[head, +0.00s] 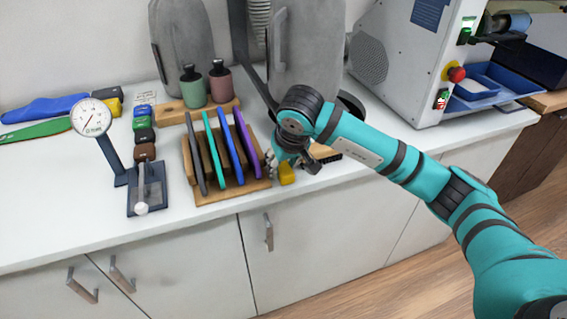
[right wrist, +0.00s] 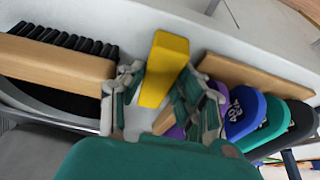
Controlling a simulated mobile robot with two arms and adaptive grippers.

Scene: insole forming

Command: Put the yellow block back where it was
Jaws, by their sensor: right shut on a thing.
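The yellow block (head: 287,173) is at the right side of the wooden rack, near the front of the white counter. In the right wrist view the yellow block (right wrist: 165,68) stands between my right gripper's two fingers, which are shut on it. My right gripper (head: 283,165) is partly hidden by its own wrist in the head view; its fingers also show in the right wrist view (right wrist: 157,90). I cannot tell whether the block touches the counter. My left gripper is not in view.
The wooden rack (head: 233,188) holds upright coloured insoles just left of the block. A brush (right wrist: 60,55) lies on the other side. A dial gauge (head: 91,117), small coloured blocks (head: 146,152) and two bottles (head: 193,88) stand further left. The front counter is clear at right.

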